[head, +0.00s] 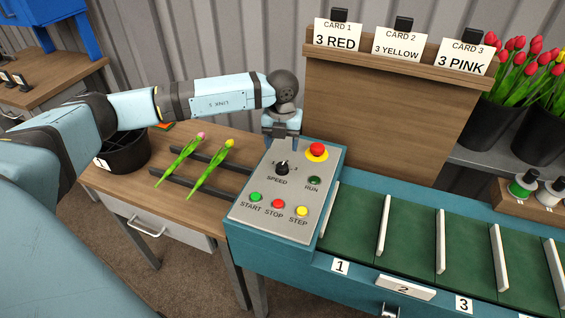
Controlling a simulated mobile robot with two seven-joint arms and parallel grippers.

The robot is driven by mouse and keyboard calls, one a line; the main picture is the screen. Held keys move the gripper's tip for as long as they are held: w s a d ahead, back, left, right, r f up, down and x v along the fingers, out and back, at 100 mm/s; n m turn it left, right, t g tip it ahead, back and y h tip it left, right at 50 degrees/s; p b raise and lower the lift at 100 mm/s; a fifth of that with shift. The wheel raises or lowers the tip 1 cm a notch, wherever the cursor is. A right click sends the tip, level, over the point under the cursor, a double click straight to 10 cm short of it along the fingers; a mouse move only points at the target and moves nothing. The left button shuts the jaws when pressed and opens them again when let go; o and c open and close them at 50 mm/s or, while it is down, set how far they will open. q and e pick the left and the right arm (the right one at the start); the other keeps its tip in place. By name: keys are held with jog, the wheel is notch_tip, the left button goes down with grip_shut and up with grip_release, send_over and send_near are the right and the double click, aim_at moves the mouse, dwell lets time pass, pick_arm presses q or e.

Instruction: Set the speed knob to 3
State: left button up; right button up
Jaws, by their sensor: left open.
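The speed knob (282,169) is a small black dial on the grey control panel (253,222), above the word SPEED. A light pointer mark shows at its top, but the gripper is close over it and the setting is too small to read surely. A number 3 seems to be printed at the knob's right. My left gripper (284,149) points down just above and behind the knob, with its jaws open. I cannot tell whether its fingertips touch the knob. My right gripper is not in view.
The panel also has a red stop button (317,150), a RUN lamp (314,181) and START, STOP and STEP buttons. A green slatted conveyor (410,235) runs right. Two tulips (210,168) lie on rails on the wooden table at left. A card board (385,100) stands behind.

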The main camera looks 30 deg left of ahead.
aim_at(282, 165)
pick_arm(q)
notch_tip(282, 165, down, 8)
jog(key=shift+w+f, duration=0.1)
jog(key=shift+f, duration=0.15)
jog(key=c, duration=0.9)
